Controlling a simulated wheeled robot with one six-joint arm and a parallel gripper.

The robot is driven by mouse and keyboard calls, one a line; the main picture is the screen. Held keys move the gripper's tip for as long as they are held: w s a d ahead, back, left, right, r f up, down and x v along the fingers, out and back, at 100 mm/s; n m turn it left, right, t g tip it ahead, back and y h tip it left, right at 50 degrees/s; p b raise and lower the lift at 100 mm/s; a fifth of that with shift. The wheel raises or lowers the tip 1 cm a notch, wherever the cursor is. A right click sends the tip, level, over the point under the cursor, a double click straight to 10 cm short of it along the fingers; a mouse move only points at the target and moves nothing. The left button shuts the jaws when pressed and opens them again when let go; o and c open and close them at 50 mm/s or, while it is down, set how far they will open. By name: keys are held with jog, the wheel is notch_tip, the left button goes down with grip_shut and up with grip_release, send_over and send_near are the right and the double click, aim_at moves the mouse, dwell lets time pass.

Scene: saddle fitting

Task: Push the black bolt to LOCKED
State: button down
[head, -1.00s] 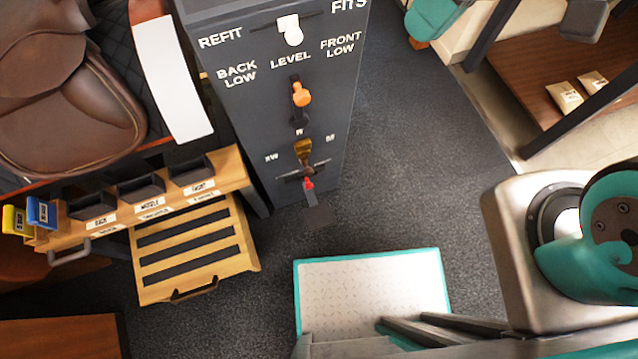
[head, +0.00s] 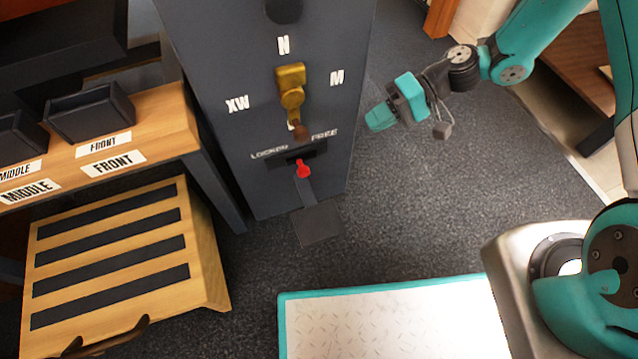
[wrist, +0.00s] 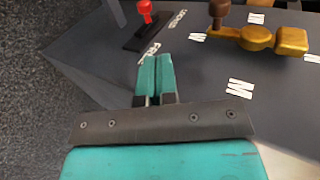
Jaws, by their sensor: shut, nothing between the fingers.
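The black bolt (head: 297,154) sits in a short slot low on the front of the dark grey cabinet, with a red knob (head: 303,170) sticking out. LOCKED is printed at the slot's left end and FREE at its right end. I cannot tell exactly where along the slot the bolt stands. In the wrist view the red knob (wrist: 145,12) and black slot (wrist: 150,32) are beyond my fingertips. My gripper (head: 376,118) is shut and empty, right of the cabinet face and apart from the knob. Its closed fingers (wrist: 155,78) point toward the FREE label.
Above the slot is a brass lever (head: 291,90) with a brown knob, among N, M and XW marks. A grey pedal (head: 318,224) juts out below. A wooden step (head: 110,255) stands left, and a white teal-edged platform (head: 400,320) lies in front.

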jog(key=shift+m+y, duration=0.3)
jog(key=shift+y, duration=0.1)
notch_tip(320, 180, down, 4)
jog(key=shift+d+f+b, duration=0.15)
jog(key=shift+f+b, duration=0.05)
jog(key=shift+b, duration=0.3)
jog(key=b+x, duration=0.7)
jog(key=x, duration=0.7)
jog(key=shift+w+b, duration=0.2)
jog(key=shift+b, duration=0.1)
